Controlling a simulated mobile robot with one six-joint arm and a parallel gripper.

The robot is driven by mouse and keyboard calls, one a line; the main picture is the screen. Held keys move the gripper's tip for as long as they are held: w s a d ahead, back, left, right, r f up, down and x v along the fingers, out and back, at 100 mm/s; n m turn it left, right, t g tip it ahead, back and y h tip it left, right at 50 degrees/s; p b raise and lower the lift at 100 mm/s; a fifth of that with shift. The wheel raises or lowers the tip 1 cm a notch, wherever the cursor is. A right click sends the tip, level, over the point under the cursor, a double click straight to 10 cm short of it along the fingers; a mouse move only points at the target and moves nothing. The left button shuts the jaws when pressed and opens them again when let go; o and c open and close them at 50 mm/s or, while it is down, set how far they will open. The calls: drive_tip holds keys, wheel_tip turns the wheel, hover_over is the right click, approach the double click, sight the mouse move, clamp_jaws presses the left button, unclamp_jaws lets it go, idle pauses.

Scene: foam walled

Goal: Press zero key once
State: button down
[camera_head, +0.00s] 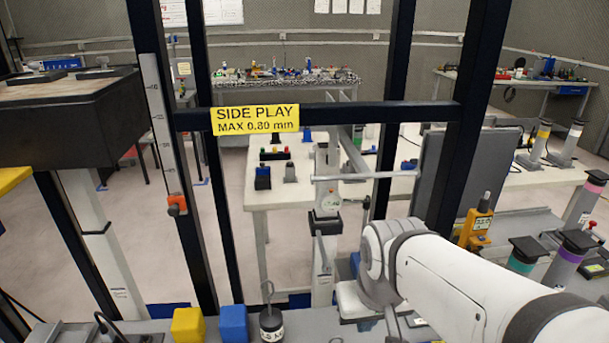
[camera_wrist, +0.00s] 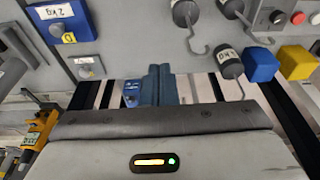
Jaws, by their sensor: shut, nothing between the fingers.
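In the wrist view a small yellow square with a dark mark like a 0 (camera_wrist: 68,38) sits at the edge of a blue unit with a white label (camera_wrist: 55,14), at the upper left. Whether it is a key is hard to tell. A yellow handheld instrument with a display (camera_head: 478,222) stands at the right in the head view; it also shows at the left of the wrist view (camera_wrist: 38,130). Its keys are too small to read. My gripper (camera_wrist: 158,72) is shut and empty in the wrist view, right of and below the yellow square, touching neither.
Hooked weights (camera_wrist: 190,14) lie near the top of the wrist view, beside a blue cube (camera_wrist: 262,66) and a yellow cube (camera_wrist: 297,62). In the head view a dark frame with a yellow sign (camera_head: 255,120) crosses in front of a white table (camera_head: 300,185).

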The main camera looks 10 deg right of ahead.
drive_tip(key=shift+s, duration=0.1)
drive_tip(key=w+d+f+t+b, duration=0.1)
drive_tip(key=w+f+t+b, duration=0.2)
drive_tip(key=w+t+b, duration=0.95)
drive_tip(key=w+r+t+b, duration=0.7)
drive_tip(key=w+b, duration=0.3)
drive_tip(key=b, duration=0.6)
drive_tip(key=shift+w+r, duration=0.15)
drive_tip(key=shift+r, duration=0.4)
drive_tip(key=shift+a+r, duration=0.1)
